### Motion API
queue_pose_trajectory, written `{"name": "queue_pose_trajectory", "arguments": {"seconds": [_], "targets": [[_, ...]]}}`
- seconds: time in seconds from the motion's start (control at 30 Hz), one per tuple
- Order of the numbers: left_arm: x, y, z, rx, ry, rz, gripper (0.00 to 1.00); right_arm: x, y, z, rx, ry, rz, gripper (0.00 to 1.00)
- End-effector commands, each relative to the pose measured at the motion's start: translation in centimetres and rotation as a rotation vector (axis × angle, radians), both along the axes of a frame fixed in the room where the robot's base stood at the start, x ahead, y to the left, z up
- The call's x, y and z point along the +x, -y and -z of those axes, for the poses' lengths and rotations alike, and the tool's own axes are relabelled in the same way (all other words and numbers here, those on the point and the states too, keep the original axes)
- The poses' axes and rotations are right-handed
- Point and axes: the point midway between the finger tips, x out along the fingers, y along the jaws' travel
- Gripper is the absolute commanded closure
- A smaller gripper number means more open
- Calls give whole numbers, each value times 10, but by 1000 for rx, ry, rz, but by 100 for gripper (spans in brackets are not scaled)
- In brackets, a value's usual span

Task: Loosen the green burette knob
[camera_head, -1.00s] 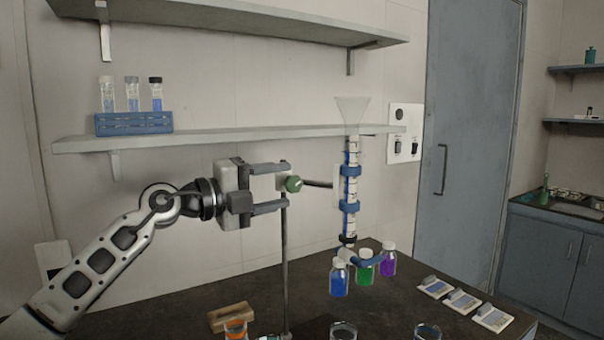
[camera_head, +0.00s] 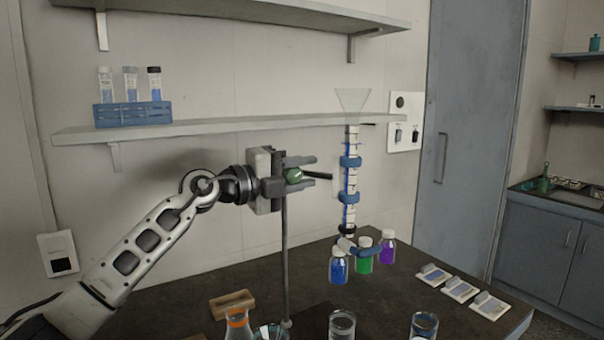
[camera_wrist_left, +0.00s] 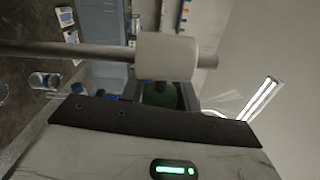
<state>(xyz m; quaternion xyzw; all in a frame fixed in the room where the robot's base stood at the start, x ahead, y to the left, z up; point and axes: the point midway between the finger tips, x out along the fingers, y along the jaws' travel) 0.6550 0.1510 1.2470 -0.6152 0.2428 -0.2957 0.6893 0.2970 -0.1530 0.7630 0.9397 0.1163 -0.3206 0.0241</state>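The green burette knob (camera_head: 293,175) is on the clamp at the top of the upright stand rod (camera_head: 284,240). My left gripper (camera_head: 302,171) has one finger above the knob and one below, closed in around it. In the left wrist view the knob (camera_wrist_left: 160,96) shows between the fingers, partly hidden behind the white clamp block (camera_wrist_left: 167,56). The burette (camera_head: 350,180) stands upright to the right of the gripper, with a funnel (camera_head: 353,101) on top. My right gripper is not in view.
Blue, green and purple bottles (camera_head: 364,254) are under the burette. Glassware (camera_head: 342,326) and a wooden block (camera_head: 232,304) are at the table's front. A shelf (camera_head: 230,130) with a blue tube rack (camera_head: 132,113) runs behind the arm. Small trays (camera_head: 460,291) lie at right.

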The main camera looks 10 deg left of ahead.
Motion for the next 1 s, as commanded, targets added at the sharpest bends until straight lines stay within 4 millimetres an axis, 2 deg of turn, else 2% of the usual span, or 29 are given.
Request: {"name": "queue_pose_trajectory", "arguments": {"seconds": [0.17, 0.53, 0.57, 0.6, 1.0], "targets": [[0, 1, 4, -62, 59, 4, 91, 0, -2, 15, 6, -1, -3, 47], [0, 0, -1, -87, 86, 0, 91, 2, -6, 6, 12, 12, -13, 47], [0, 0, -1, -87, 86, 0, 60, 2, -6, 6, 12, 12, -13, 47], [0, 0, -1, -86, 85, 0, 49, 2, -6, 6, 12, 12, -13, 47], [-4, -5, 0, -86, 86, -1, 47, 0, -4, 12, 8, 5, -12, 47]]}}
